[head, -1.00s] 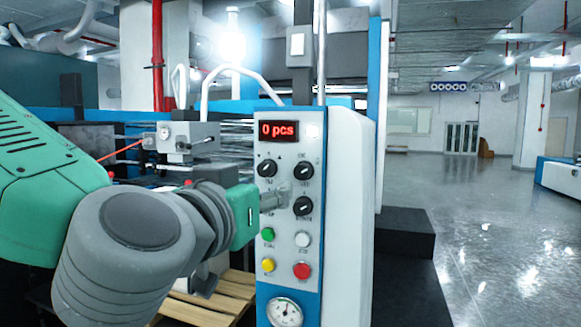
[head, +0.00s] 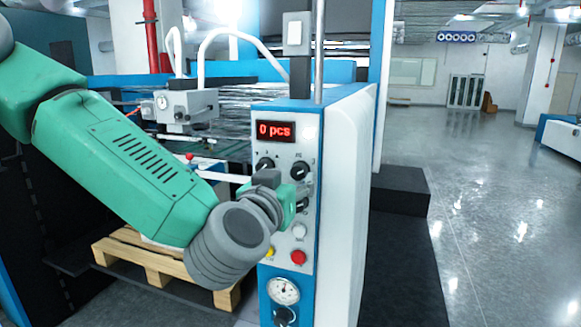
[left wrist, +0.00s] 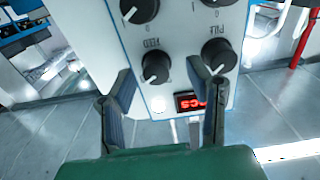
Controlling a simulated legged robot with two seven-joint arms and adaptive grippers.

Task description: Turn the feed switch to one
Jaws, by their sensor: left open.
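The control panel (head: 309,143) carries a red display reading "0 pcs" (head: 275,131) and black rotary knobs. The feed switch (head: 300,171) appears to be the upper right knob. In the left wrist view, which is upside down, the feed switch (left wrist: 155,67) sits under an inverted label that seems to read FEED. My left gripper (head: 286,186) is open in front of the panel, just below that knob. In the left wrist view its fingers (left wrist: 163,77) spread to either side of the feed switch, apparently not touching it. A lower knob is partly hidden behind the gripper. My right gripper is not in view.
The pile knob (left wrist: 219,55) is close beside one finger. A wooden pallet (head: 160,262) is at lower left. The floor to the right is clear.

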